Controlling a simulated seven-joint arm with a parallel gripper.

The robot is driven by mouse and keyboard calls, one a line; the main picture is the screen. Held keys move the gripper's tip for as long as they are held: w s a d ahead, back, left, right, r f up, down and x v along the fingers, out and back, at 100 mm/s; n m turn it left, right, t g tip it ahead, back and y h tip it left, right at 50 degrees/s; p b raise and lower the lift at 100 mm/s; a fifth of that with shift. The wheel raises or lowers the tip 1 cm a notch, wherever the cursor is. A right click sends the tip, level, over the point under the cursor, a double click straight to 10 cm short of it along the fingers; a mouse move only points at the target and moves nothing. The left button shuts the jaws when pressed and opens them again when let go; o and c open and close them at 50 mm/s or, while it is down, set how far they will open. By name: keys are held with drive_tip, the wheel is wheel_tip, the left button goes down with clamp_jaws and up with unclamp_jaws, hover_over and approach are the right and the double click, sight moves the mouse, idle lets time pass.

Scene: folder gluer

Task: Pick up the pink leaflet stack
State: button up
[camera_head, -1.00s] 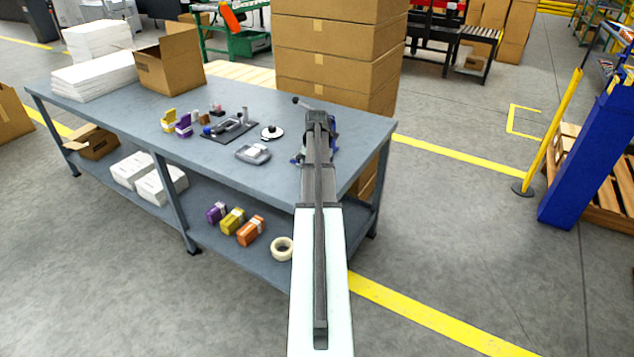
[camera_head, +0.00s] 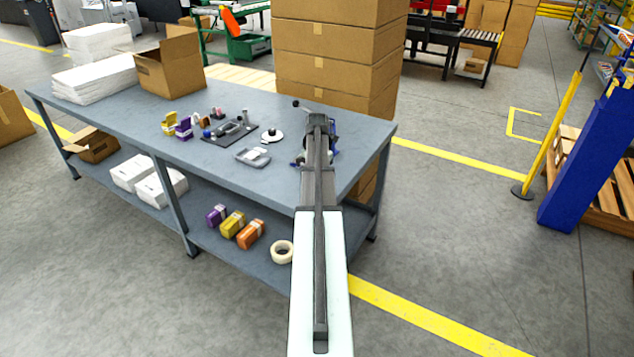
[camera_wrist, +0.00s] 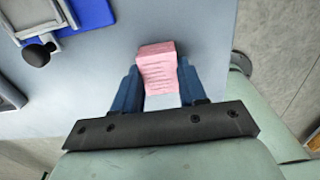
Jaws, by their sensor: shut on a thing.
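In the wrist view the pink leaflet stack (camera_wrist: 159,72) sits between the two blue fingers of my gripper (camera_wrist: 160,90). The fingers are shut on its sides. A white part shows at the end of the stack nearest the palm. The grey table top (camera_wrist: 205,25) lies behind the stack; I cannot tell whether the stack touches it. In the head view my gripper (camera_head: 303,158) is over the right end of the grey table (camera_head: 225,172), mostly hidden by my arm. The pink stack in its jaws cannot be made out there.
Left of my gripper lie a grey tray (camera_head: 252,157), a white disc with a dark knob (camera_head: 272,136) and a dark board with tools (camera_head: 228,131). Purple (camera_head: 184,128) and yellow (camera_head: 169,123) stacks stand further left. Tall cartons (camera_head: 335,75) rise behind the table.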

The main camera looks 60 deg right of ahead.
wheel_tip(320, 180, up, 8)
drive_tip(key=shift+r, duration=0.25)
drive_tip(key=w+d+m, duration=0.5)
drive_tip(key=m, duration=1.3)
drive_tip(key=w+d+m, duration=0.5)
drive_tip(key=w+m, duration=0.1)
drive_tip(key=m, duration=1.2)
drive_tip(key=shift+d+f, duration=0.15)
drive_tip(key=shift+f, duration=0.2)
